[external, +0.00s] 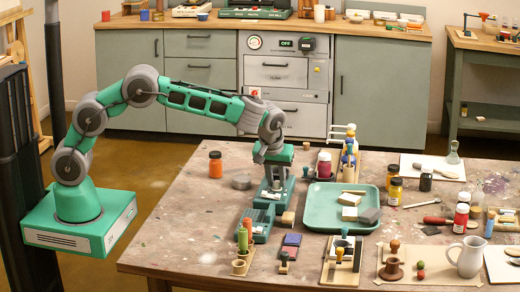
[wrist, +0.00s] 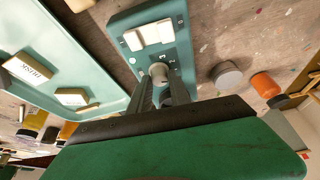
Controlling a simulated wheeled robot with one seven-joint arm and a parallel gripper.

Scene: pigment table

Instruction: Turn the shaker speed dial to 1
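The teal shaker unit (wrist: 118,23) shows in the wrist view with two white rectangular pads and a small pale round dial (wrist: 158,71) near its lower end. Small marks lie around the dial; its setting is too small to read. My gripper (wrist: 160,84) has its two dark fingers on either side of the dial, close to it; whether they press on it I cannot tell. In the external view my gripper (external: 273,184) points down over the teal unit (external: 284,200) on the table and hides the dial.
A teal tray (external: 315,222) with pale blocks and a grey block stands close to the right. A grey round lid (external: 241,181) and an orange jar (external: 215,165) stand to the left. Another teal holder (external: 256,232) with small bottles stands in front.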

